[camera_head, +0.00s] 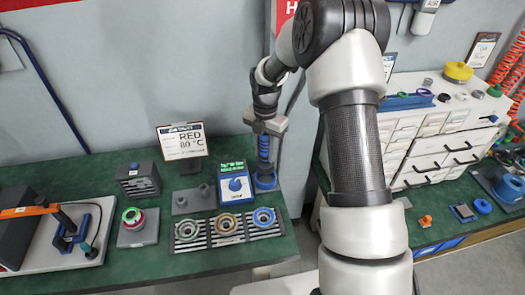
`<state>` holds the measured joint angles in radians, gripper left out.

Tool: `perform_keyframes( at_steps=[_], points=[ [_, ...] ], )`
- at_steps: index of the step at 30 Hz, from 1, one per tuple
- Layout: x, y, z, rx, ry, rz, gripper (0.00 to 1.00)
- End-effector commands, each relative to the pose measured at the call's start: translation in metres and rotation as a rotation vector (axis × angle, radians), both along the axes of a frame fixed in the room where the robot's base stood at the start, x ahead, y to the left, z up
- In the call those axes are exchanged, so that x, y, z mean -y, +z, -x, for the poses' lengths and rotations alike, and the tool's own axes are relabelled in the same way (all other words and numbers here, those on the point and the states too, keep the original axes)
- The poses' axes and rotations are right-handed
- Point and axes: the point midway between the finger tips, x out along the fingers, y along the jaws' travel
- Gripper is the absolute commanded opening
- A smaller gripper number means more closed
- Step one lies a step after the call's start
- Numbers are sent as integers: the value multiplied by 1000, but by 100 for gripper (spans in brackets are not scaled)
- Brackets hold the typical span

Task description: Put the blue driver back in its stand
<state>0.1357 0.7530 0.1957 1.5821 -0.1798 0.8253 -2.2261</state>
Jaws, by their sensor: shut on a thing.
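The blue driver (263,152) is upright at the back right of the green bench. My gripper (265,133) points down and is shut on its upper part. A round blue stand (265,184) is directly below the driver. The driver's lower end lines up with the stand, but I cannot tell whether it is inside it or just above it. The gripper hides the driver's top.
A blue device with a green display (235,187) stands close to the left of the stand. A slotted rack (209,234) with several coloured rings is in front. A sign (184,146) and a dark ribbed block (138,181) are further left. White drawers (430,160) stand to the right.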

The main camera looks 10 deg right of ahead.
Motion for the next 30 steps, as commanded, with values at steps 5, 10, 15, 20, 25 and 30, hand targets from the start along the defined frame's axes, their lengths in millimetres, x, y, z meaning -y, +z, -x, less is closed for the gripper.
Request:
perform_keyframes(
  at_steps=[5,10,15,20,25,30],
  points=[
    [1,-3,-1,2,-2,-1,4],
    [1,-14,-1,2,-1,-1,4],
    [1,-29,-1,2,-1,1,4],
    [1,-40,-1,2,0,1,4],
    [1,-42,-1,2,-1,1,4],
    [1,-41,-1,2,-1,1,4]
  ],
)
